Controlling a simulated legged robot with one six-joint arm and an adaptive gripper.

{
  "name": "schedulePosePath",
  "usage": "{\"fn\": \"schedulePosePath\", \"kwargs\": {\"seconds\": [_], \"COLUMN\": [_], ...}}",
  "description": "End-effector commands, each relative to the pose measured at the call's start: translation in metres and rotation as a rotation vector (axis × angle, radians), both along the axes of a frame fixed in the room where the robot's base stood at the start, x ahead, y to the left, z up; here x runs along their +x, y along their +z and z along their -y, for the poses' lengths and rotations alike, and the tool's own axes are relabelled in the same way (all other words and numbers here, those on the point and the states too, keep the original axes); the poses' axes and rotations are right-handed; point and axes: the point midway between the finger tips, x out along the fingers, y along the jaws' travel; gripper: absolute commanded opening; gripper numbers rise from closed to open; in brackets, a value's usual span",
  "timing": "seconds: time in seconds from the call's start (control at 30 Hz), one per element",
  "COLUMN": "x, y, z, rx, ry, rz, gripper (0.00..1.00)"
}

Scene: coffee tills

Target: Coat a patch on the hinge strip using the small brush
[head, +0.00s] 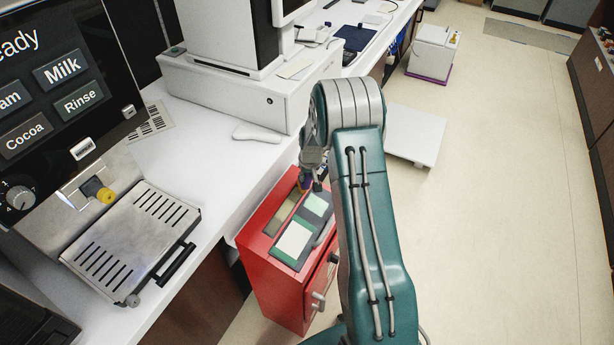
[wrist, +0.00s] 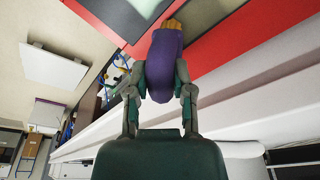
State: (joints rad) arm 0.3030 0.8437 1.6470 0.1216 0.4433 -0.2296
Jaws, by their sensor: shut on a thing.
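My gripper (head: 313,170) hangs over the far end of a red cabinet (head: 262,262). In the wrist view my gripper (wrist: 163,78) is shut on the small brush (wrist: 165,62), with its purple body between the fingers. Its orange-brown tip (wrist: 173,26) points away from the palm, by the edge of a grey panel in the red top. I cannot tell whether the tip touches. A dull tan strip (head: 283,213) lies along the left of the cabinet top; I cannot tell whether this is the hinge strip.
Pale panels in dark green frames (head: 294,240) lie on the cabinet top. The white counter (head: 215,160) runs along the left, with a coffee machine (head: 50,90) and a slotted drip tray (head: 130,245). A white platform (head: 412,135) stands right of my arm. The floor at right is clear.

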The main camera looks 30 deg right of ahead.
Motion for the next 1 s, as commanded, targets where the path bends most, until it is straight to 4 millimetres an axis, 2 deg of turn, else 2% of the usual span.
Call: {"fn": "schedulePosePath", "kwargs": {"seconds": [0.63, 1.0], "x": [0.0, -0.011], "y": [0.0, 0.0], "z": [0.0, -0.016], "rx": [0.0, 0.0], "ry": [0.0, 0.0], "rz": [0.002, 0.001], "gripper": [0.0, 0.0]}}
